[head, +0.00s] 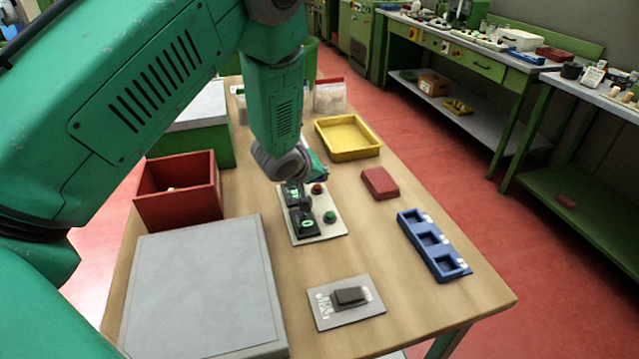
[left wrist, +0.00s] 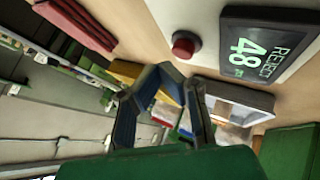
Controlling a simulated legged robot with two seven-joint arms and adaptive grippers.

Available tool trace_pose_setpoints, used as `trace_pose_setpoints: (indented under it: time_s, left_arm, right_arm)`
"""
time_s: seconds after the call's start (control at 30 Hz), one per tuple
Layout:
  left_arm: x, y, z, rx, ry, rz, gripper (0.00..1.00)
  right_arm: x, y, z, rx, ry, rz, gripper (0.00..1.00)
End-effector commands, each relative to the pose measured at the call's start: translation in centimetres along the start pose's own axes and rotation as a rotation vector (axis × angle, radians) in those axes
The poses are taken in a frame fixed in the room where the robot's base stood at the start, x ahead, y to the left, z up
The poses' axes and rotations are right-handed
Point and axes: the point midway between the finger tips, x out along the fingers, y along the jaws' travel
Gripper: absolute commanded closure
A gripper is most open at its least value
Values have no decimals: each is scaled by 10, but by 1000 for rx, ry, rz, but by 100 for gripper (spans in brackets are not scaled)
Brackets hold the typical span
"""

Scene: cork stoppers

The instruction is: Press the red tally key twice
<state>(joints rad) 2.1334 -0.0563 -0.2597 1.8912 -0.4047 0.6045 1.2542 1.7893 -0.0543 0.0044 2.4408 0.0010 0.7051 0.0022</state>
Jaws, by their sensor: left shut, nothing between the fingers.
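A pale tally panel (head: 322,231) lies on the table in the middle of the head view, with dark displays showing green digits. The red tally key (head: 317,188) is a round button at its far edge, and a green key (head: 330,217) sits nearer. In the left wrist view the red key (left wrist: 184,45) stands beside a display (left wrist: 262,48) reading REJECT 48. My right gripper is not in view.
A red open box (head: 180,207) and a grey slab (head: 200,285) stand left. A yellow tray (head: 348,138), a red block (head: 380,183) and a blue three-pocket tray (head: 434,246) lie right. A grey plate with a black rocker (head: 350,297) lies in front.

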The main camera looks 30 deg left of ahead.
Motion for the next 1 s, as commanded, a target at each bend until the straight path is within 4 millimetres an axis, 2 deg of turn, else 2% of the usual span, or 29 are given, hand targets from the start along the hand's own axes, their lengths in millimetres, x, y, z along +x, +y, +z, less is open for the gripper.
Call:
trace_pose_setpoints:
  time_s: [0.47, 1.0]
  left_arm:
    - [-5, 5, -2, -1, 1, -1, 100]
    - [-38, 29, -26, -1, 0, 0, 100]
  right_arm:
    - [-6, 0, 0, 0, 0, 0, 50]
    - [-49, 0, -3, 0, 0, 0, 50]
